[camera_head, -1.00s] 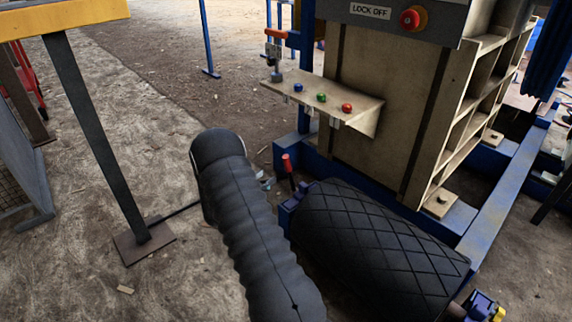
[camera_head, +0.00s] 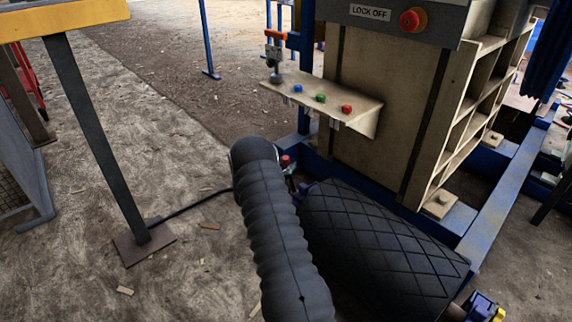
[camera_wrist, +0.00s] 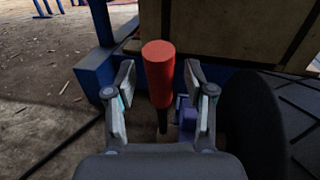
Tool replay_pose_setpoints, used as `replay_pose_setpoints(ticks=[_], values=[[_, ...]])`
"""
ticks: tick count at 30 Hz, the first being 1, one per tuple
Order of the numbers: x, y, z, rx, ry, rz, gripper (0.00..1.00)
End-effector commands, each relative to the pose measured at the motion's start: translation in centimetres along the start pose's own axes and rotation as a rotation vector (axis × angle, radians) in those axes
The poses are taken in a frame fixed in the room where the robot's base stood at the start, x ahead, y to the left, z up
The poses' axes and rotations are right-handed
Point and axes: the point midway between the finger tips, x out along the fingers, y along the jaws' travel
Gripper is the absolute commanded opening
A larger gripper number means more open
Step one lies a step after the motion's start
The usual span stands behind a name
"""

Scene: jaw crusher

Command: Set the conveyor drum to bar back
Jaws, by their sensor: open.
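The conveyor drum (camera_head: 375,240) is a black roller with a diamond-grooved surface, low beside the crusher frame. It also shows at the right edge of the wrist view (camera_wrist: 268,120). A bar with a red grip (camera_head: 285,160) stands at the drum's left end. In the wrist view the red grip (camera_wrist: 158,75) points up on a dark shaft that runs down beside a purple-blue bracket (camera_wrist: 188,118). My gripper (camera_wrist: 161,92) is open, with one finger on each side of the bar and a visible gap to both. My arm hides the gripper in the head view.
The blue frame (camera_head: 340,185) and beige crusher panel (camera_head: 385,110) stand right behind the bar. A shelf (camera_head: 365,118) with blue, green and red knobs juts out above. A yellow-topped stand (camera_head: 95,140) is at left. The ground between is mostly clear.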

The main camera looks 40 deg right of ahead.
Motion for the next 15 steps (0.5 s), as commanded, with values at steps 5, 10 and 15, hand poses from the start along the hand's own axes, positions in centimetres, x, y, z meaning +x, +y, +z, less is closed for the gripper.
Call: replay_pose_setpoints(ticks=[5, 10, 15], values=[[0.96, -0.05, 0.02, 0.0, -0.001, -0.001, 0.54], [1.04, -0.03, 0.03, 0.0, -0.001, 0.0, 0.54], [1.02, -0.04, 0.03, 0.0, -0.001, 0.0, 0.36]])
